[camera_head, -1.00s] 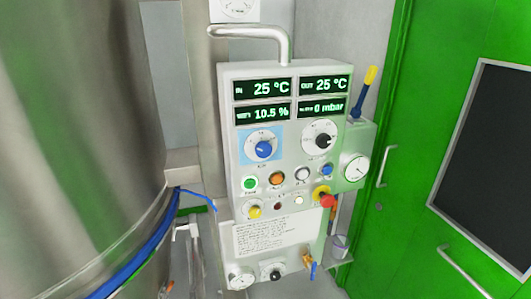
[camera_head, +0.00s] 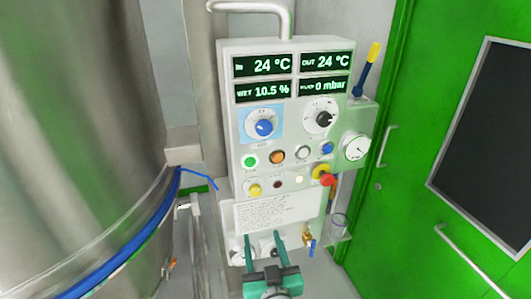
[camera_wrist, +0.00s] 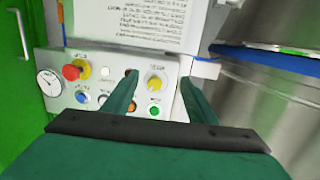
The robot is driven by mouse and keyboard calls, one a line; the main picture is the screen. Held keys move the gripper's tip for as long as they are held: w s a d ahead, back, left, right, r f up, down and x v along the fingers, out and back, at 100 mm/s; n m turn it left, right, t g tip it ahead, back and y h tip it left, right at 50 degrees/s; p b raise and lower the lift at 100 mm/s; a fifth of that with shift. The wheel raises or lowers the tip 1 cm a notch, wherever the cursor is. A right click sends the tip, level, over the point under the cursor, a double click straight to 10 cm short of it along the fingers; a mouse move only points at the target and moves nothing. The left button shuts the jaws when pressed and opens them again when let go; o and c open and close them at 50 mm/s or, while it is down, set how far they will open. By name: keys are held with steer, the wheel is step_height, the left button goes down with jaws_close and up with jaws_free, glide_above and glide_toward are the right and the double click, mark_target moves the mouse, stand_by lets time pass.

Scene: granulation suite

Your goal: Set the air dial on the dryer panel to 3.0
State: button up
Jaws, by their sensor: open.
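The dryer panel (camera_head: 240,175) is a pale upright box with green readouts at its top. A blue-knobbed dial (camera_head: 264,127) on a light-blue plate sits at the panel's upper left, and a black-knobbed dial (camera_head: 323,118) sits to its right. Their labels are too small to read surely, and I cannot tell the exact setting. My gripper (camera_head: 263,242) is open and empty, low in front of the panel, well below both dials. In the wrist view my gripper (camera_wrist: 158,80) points at the lower panel with buttons between and beside its fingers; neither dial shows clearly there.
Several buttons, a red emergency knob (camera_head: 327,180) and a yellow knob (camera_head: 255,190) lie below the dials. A round gauge (camera_head: 355,147) and a yellow-tipped lever (camera_head: 366,68) are at the right. A steel vessel (camera_head: 80,120) stands left; a green door (camera_head: 420,200) is right.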

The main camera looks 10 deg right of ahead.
steer(key=w+d+r+n+y, duration=0.1)
steer(key=w+d+r, duration=0.1)
steer(key=r, duration=0.5)
steer(key=w+d+r+n, duration=0.1)
steer(key=w+r, duration=0.1)
steer(key=r, duration=0.5)
steer(key=n+t, duration=0.1)
steer(key=n, duration=0.1)
glide_toward(265, 129)
steer(key=shift+y, duration=0.4)
steer(key=w, duration=0.9)
steer(key=shift+w, duration=0.15)
steer(key=shift+c, duration=0.7)
steer(key=c, duration=0.9)
